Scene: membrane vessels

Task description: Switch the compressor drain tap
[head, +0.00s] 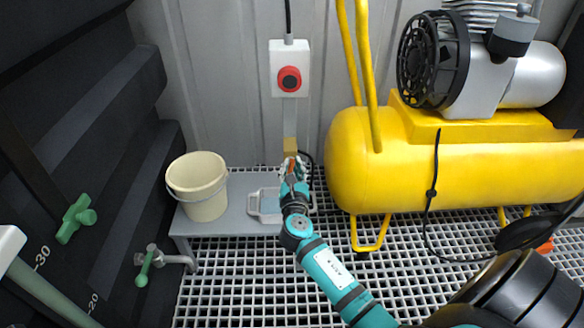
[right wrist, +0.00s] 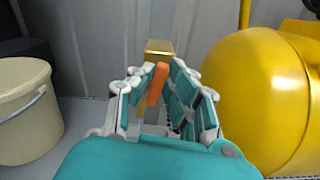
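A brass tap block (head: 290,146) sits low on the back wall below the switch box; it also shows in the right wrist view (right wrist: 158,46). Its orange handle (right wrist: 158,83) stands between the fingers of my right gripper (head: 293,168). In the right wrist view the two fingertips lie close on either side of the tilted handle. Whether both fingers press on it cannot be made out. The handle's lower end is partly hidden by the fingers. The yellow compressor (head: 400,165) stands to the right of the tap. My left gripper is not in view.
A cream bucket (head: 198,186) and a shallow tray (head: 253,204) stand on a grey shelf left of my right gripper. A red button box (head: 289,68) hangs above. Green-handled valves (head: 76,218) are at the left. A black cable runs by the compressor.

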